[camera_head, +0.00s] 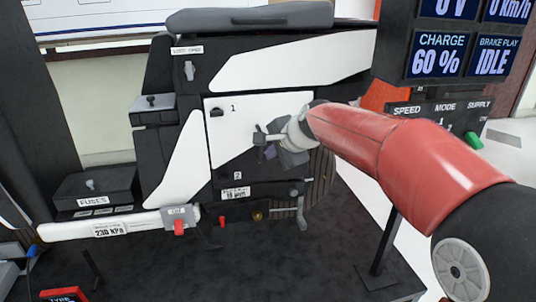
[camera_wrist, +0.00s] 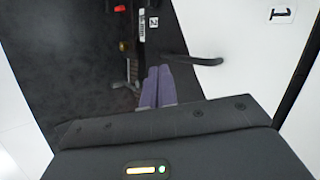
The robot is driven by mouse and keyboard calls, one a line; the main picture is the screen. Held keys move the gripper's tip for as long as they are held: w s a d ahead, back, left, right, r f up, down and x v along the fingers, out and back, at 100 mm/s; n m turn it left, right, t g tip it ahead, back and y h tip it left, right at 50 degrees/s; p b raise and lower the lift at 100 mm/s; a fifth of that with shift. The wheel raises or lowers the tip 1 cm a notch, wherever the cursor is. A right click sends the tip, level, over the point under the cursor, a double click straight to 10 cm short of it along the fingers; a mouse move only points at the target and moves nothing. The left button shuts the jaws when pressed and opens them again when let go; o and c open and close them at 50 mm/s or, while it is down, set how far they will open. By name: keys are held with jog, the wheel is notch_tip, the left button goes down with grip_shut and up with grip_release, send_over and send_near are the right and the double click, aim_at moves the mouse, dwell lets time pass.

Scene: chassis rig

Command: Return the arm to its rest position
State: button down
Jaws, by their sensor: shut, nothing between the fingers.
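My arm, in red and black, reaches from the lower right of the head view to the front of the rig. My gripper (camera_wrist: 157,68) shows in the wrist view with its two purple fingers side by side, shut and empty. In the head view the gripper (camera_head: 270,152) is small and partly hidden by my wrist, in front of the white panel (camera_head: 228,135) marked 1. In the wrist view a black handle (camera_wrist: 205,61) on the white panel lies just right of the fingertips. I cannot tell whether they touch.
The chassis rig carries a seat (camera_head: 250,18), a fuse box (camera_head: 95,187), a white tube (camera_head: 100,228) with a red clip (camera_head: 179,228), and a small panel marked 2. Display screens (camera_head: 437,54) and a switch box (camera_head: 440,110) stand at the right, near my arm.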

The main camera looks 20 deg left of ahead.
jog(key=s+v, duration=0.1)
jog(key=v, duration=0.7)
jog(key=s+d+n+h+p, duration=0.1)
jog(key=s+d+n+h, duration=0.1)
jog(key=s+d, duration=0.45)
jog(key=s+d+n+h+p, duration=0.1)
jog(key=s+d+h+p, duration=0.15)
jog(key=d, duration=0.75)
jog(key=s+d+f+n+h, duration=0.3)
jog(key=s+d+f, duration=0.5)
jog(key=s+d, duration=0.5)
jog(key=shift+s+d+f+n+p, duration=0.2)
jog(key=shift+s+d+n+p, duration=0.15)
jog(key=shift+s+n, duration=0.65)
jog(key=shift+s+a, duration=0.1)
